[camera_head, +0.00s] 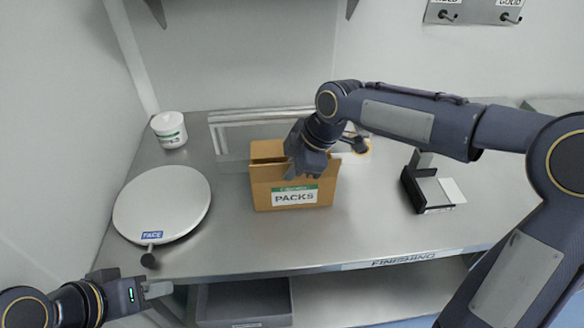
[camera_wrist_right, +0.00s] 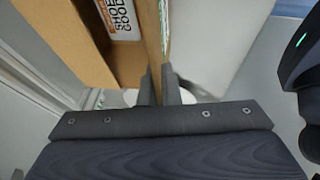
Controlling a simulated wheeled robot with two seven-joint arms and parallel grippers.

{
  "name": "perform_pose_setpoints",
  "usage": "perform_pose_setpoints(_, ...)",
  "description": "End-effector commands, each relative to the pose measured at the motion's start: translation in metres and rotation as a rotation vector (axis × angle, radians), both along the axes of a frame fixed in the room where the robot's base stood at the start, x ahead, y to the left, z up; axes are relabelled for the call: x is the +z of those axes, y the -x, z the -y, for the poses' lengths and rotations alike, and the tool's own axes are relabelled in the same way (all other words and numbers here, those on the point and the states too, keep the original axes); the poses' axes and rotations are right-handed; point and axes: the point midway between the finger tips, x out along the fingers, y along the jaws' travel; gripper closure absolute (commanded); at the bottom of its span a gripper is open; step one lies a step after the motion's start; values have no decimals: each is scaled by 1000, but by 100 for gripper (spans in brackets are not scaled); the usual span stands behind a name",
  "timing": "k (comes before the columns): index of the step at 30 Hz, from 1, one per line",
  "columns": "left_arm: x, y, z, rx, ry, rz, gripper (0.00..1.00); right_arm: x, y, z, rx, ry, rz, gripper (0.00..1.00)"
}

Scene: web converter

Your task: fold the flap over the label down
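An open cardboard box (camera_head: 262,190) stands on the steel bench, with a green and white PACKS label (camera_head: 295,196) on its front. My right gripper (camera_head: 305,172) reaches down onto the front top edge, above the label. In the right wrist view, my right gripper's fingers (camera_wrist_right: 159,88) sit close on both sides of a thin upright cardboard panel (camera_wrist_right: 154,40), which looks like the flap over the label. The wrist and fingers hide part of the flap in the head view. My left gripper (camera_head: 160,289) is off the bench's front left; its fingertip gap is unclear.
A round white FACE plate (camera_head: 162,203) lies left of the box, with a white tub (camera_head: 169,130) behind it. A clear rail (camera_head: 230,135) stands behind the box. A black holder (camera_head: 428,190) is at right. The bench front is clear.

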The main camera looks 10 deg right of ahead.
Motion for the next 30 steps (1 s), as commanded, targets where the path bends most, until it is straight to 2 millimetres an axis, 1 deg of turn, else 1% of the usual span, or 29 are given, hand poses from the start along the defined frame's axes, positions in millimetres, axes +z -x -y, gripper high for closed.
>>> perform_pose_setpoints(5,15,0,0,0,0,0,64,4,-2,0,-1,0,-45,100)
perform_pose_setpoints(12,51,0,0,0,0,0,64,9,-9,0,-1,-1,-192,100)
perform_pose_setpoints(18,79,0,0,0,0,0,64,7,-15,0,-1,-1,-345,100)
perform_pose_setpoints(24,98,0,0,0,0,0,64,3,-21,0,0,-1,-477,100)
perform_pose_setpoints(30,107,0,0,0,0,0,64,0,-24,0,-1,-1,-566,100)
